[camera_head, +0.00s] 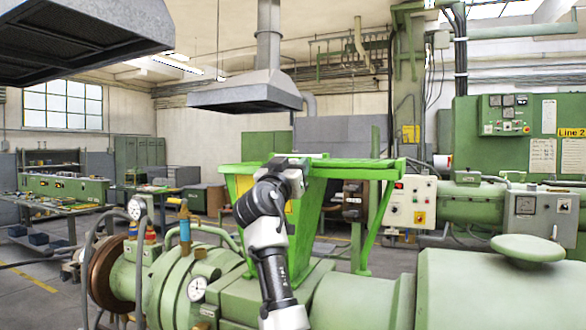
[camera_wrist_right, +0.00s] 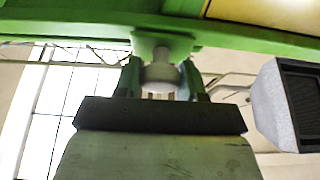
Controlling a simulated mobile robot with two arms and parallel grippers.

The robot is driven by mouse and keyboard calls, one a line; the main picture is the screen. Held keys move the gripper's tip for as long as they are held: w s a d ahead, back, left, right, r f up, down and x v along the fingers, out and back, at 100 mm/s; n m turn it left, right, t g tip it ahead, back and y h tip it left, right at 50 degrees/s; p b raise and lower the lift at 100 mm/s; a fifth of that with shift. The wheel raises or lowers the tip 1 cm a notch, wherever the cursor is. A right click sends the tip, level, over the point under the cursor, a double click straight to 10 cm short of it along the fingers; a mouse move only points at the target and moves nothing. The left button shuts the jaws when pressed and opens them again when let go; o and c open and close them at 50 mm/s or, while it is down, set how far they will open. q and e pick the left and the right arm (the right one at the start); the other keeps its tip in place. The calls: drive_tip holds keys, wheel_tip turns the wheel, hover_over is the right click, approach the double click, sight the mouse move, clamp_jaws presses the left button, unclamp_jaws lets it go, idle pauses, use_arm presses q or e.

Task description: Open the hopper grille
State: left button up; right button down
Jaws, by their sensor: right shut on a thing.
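The bright green hopper (camera_head: 308,205) stands on the green machine in the middle of the head view. Its flat green top (camera_head: 355,170) is seen nearly edge-on, so the bars of the grille cannot be made out. My right gripper (camera_head: 296,164) is at the hopper's near upper edge, partly hidden by its own wrist. In the right wrist view, its two fingers (camera_wrist_right: 161,82) are shut on a pale rounded knob (camera_wrist_right: 160,70). The knob is fixed to a green bar (camera_wrist_right: 80,27) across the top of that view. My left gripper is not in view.
The green extruder body (camera_head: 350,300) with gauges fills the foreground. A grey extraction hood (camera_head: 245,93) hangs above and behind the hopper; another (camera_head: 80,40) hangs at upper left. A control box (camera_head: 411,203) stands right of the hopper.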

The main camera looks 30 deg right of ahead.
drive_tip(key=c, duration=1)
unclamp_jaws()
drive_tip(key=shift+o, duration=1.2)
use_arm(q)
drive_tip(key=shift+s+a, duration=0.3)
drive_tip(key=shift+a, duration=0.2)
use_arm(e)
drive_tip(key=shift+o, duration=0.5)
drive_tip(key=shift+d, duration=0.1)
drive_tip(key=shift+s+a+f+b, duration=0.15)
drive_tip(key=shift+a+f+b, duration=0.1)
drive_tip(key=shift+a+b, duration=0.1)
use_arm(q)
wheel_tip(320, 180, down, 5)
drive_tip(key=b, duration=0.4)
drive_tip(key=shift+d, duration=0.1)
use_arm(e)
drive_tip(key=v, duration=0.9)
drive_tip(key=shift+s+a+f, duration=0.2)
drive_tip(key=shift+s+a, duration=0.05)
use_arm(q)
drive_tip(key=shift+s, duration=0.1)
